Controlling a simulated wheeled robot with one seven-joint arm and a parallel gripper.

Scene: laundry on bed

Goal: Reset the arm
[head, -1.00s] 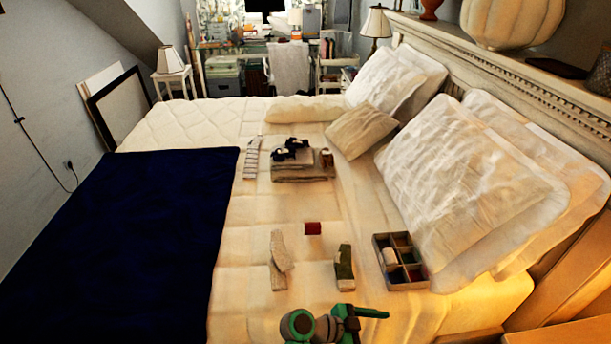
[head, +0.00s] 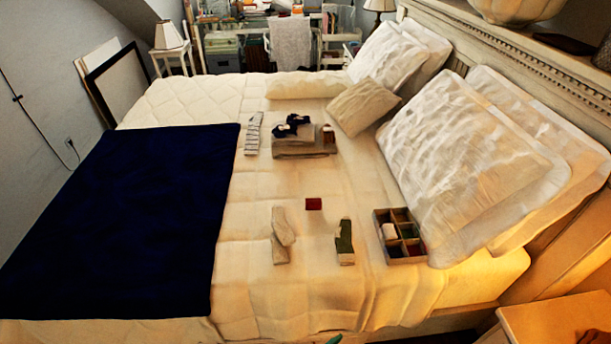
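Only a small green piece of my arm shows at the bottom edge of the head view, near the middle. My gripper is not in view, so its fingers and anything in them are hidden. The bed (head: 300,300) lies in front of me, and no part of my arm shows over its top.
On the bed are a divided box (head: 399,258), a green-and-white item (head: 344,243), a pale item (head: 281,235), a red block (head: 313,204), a folded stack (head: 304,148) and a dark blue blanket (head: 120,220). A wooden nightstand (head: 550,325) stands at the lower right.

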